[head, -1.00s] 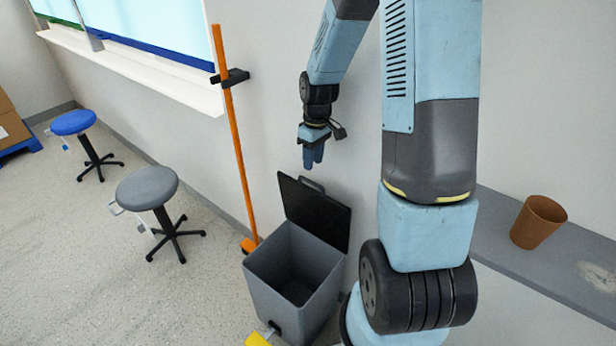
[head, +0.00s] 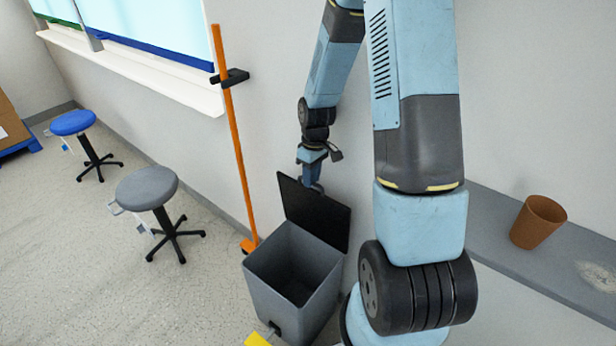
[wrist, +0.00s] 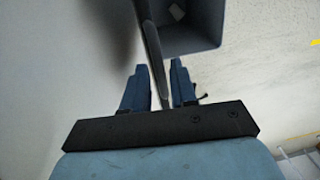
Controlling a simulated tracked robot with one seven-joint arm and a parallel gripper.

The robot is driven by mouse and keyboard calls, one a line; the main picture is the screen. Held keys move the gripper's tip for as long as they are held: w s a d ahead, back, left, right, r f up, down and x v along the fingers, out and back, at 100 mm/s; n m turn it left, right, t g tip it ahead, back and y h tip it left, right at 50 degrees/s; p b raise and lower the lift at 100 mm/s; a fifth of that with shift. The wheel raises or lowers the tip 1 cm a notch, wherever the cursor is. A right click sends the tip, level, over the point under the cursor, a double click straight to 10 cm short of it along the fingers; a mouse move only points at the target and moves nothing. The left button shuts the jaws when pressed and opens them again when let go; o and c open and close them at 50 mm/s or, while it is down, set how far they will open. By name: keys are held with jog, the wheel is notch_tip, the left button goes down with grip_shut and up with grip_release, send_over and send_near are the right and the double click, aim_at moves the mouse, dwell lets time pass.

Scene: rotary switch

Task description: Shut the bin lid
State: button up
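The grey bin (head: 270,290) stands on the floor by the wall, its top open. Its black lid (head: 318,215) stands raised on the bin's wall side, leaning back. My gripper (head: 312,183) is at the lid's top edge, and its fingertips are partly hidden behind the lid. In the wrist view, the two blue fingers of my gripper (wrist: 160,85) are apart. The thin dark edge of the lid (wrist: 152,50) runs between them, with no clear grip on it. The bin's interior also shows in the wrist view (wrist: 180,18).
An orange pole (head: 239,150) stands upright left of the bin. A grey stool (head: 147,188) and a blue stool (head: 73,123) stand farther left. A brown cup (head: 538,222) sits on the grey shelf (head: 500,235) at right. A yellow piece (head: 257,340) shows at the bin's front foot.

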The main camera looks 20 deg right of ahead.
grip_shut()
